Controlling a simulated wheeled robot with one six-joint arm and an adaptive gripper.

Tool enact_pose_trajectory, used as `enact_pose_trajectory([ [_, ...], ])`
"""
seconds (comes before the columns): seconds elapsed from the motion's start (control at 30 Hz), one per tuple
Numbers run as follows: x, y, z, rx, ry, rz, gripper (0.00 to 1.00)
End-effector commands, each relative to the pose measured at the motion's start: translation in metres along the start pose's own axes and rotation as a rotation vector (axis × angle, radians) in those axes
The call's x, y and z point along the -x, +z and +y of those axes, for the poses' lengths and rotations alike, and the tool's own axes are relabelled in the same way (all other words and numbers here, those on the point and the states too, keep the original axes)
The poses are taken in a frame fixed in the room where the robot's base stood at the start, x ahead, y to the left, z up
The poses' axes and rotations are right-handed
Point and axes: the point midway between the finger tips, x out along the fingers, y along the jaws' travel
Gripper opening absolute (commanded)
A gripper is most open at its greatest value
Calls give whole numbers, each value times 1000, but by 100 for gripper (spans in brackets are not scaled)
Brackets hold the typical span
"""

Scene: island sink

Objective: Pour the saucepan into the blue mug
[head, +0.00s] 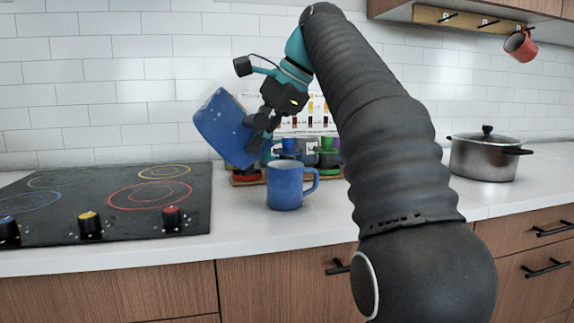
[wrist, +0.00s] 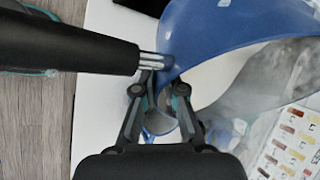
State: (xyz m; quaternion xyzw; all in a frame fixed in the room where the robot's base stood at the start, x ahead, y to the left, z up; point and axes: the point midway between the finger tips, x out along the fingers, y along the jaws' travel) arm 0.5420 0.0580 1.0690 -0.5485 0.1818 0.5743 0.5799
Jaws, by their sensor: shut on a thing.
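The blue saucepan (head: 222,128) hangs tilted in the air in the head view, above and left of the blue mug. My gripper (head: 262,122) is shut on the saucepan at its right side. In the wrist view the saucepan's curved blue wall (wrist: 215,28) fills the top, and its dark handle (wrist: 65,43) runs off to the left. My gripper (wrist: 166,92) shows there close to where the handle joins the wall; the exact contact is hard to see. The blue mug (head: 284,187) stands upright on the counter, handle to the right. The saucepan's contents cannot be seen.
A black cooktop (head: 110,205) with knobs lies left of the mug. A rack of small coloured cups (head: 290,152) stands behind the mug. A lidded steel pot (head: 484,157) sits at right. A red mug (head: 520,46) hangs above. The white counter (head: 255,235) is clear in front.

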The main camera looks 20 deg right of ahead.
Motion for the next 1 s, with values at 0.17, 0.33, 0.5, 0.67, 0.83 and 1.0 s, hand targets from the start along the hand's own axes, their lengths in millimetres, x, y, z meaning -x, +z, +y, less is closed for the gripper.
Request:
enact_pose_trajectory([
  [0.17,-1,0,1,-8,-24,-35,0],
  [0.33,-2,0,1,-11,-36,-56,0],
  [0.5,-4,0,2,-16,-47,-78,0],
  [0.67,-5,-1,3,-23,-64,-103,0],
  [0.83,-4,0,2,-29,-83,-139,0],
  [1.0,-4,1,2,-28,-85,-143,0],
])
